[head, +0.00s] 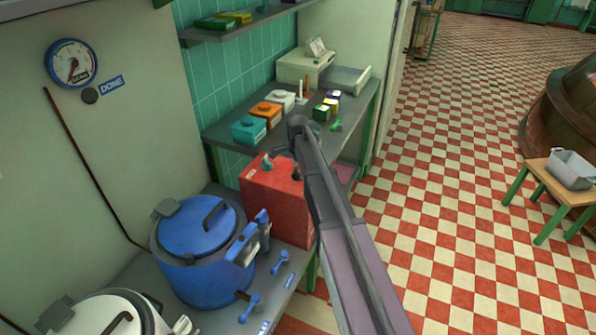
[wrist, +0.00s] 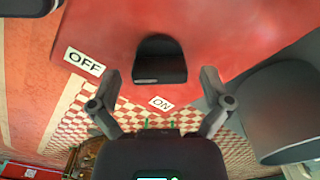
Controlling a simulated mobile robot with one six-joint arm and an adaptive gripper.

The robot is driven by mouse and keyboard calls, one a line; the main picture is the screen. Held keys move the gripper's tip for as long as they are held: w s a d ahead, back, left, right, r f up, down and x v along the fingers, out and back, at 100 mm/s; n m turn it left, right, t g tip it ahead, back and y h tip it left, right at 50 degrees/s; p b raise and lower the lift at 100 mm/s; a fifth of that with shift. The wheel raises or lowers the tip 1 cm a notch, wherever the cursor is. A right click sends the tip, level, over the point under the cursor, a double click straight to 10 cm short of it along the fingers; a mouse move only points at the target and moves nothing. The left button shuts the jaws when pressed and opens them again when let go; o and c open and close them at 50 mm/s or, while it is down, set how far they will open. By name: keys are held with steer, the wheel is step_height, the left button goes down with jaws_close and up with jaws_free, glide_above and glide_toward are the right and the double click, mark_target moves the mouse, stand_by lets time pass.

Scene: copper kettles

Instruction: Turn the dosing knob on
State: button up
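The red box (head: 275,205) stands on the counter to the right of the blue kettle in the head view. In the wrist view, its red face (wrist: 230,35) fills the upper part. A black knob (wrist: 160,58) sticks out of that face. A white OFF label (wrist: 84,62) is to the knob's left, and a white ON label (wrist: 161,104) is just below it. My gripper (wrist: 160,82) is open, one finger on each side below the knob, with nothing clearly between them. I cannot tell whether it touches the knob. My arm hides part of the box in the head view.
A blue lidded kettle (head: 200,262) with blue levers stands left of the box. A shelf behind (head: 222,130) holds teal, orange and white containers. A wall gauge (head: 72,63) is at upper left. The checkered floor (head: 450,150) is open on the right.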

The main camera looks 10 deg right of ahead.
steer(key=c, duration=0.9)
steer(key=shift+n, duration=0.4)
steer(key=n, duration=1.2)
steer(key=shift+n, duration=0.3)
steer(key=n, duration=0.4)
steer(key=shift+n, duration=0.3)
